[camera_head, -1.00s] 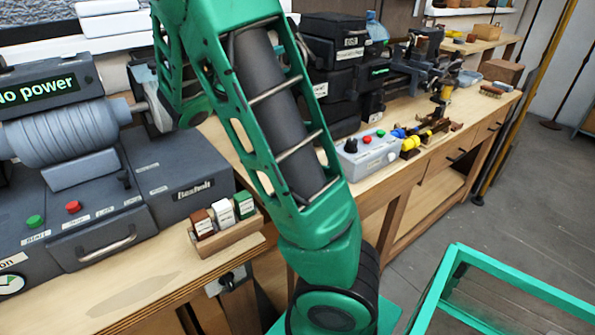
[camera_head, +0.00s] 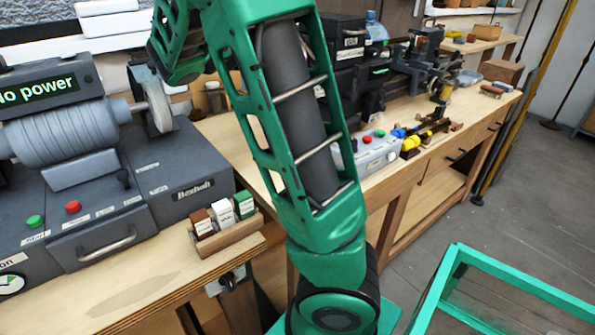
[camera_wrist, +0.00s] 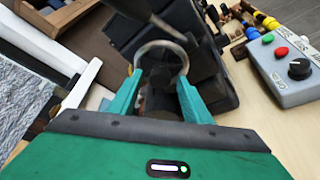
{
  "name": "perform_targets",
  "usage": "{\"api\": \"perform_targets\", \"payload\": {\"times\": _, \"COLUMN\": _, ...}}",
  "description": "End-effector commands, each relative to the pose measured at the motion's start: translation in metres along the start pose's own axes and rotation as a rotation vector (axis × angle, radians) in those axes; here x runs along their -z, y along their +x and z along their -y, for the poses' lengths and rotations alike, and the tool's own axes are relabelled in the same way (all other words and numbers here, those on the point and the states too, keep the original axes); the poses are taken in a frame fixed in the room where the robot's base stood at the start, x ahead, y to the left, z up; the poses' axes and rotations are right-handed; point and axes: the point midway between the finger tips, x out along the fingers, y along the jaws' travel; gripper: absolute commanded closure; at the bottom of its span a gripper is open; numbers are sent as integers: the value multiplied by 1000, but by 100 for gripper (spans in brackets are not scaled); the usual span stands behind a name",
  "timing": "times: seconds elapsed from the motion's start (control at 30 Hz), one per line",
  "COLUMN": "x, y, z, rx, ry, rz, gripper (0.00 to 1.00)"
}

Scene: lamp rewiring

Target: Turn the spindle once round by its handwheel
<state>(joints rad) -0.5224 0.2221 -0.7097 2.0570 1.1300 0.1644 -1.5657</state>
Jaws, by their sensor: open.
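The spindle is a thick grey ribbed drum (camera_head: 70,135) on a dark grey machine at the left of the head view. At its right end a short shaft carries a pale grey round handwheel (camera_head: 157,106), now largely uncovered. My gripper is not visible in the head view; only my green arm shows there. In the wrist view my gripper (camera_wrist: 160,80) has its two green fingers apart. A thin grey metal ring (camera_wrist: 160,43) shows between and beyond the fingertips. I cannot tell whether it is the handwheel or whether the fingers touch it.
A rack of small labelled blocks (camera_head: 226,237) stands at the bench's front edge. A grey control box (camera_head: 372,152) with buttons lies to the right; it also shows in the wrist view (camera_wrist: 290,75). Black cases (camera_wrist: 135,35) stand behind. Bare bench (camera_head: 110,290) lies in front of the machine.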

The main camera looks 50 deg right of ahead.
Motion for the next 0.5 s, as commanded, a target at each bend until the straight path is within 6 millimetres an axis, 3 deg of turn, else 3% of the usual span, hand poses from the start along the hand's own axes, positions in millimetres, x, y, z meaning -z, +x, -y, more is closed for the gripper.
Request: {"api": "perform_targets", "payload": {"times": 0.5, "x": 1, "y": 0, "z": -5, "rx": 175, "ry": -422, "rz": 3, "gripper": 56}}
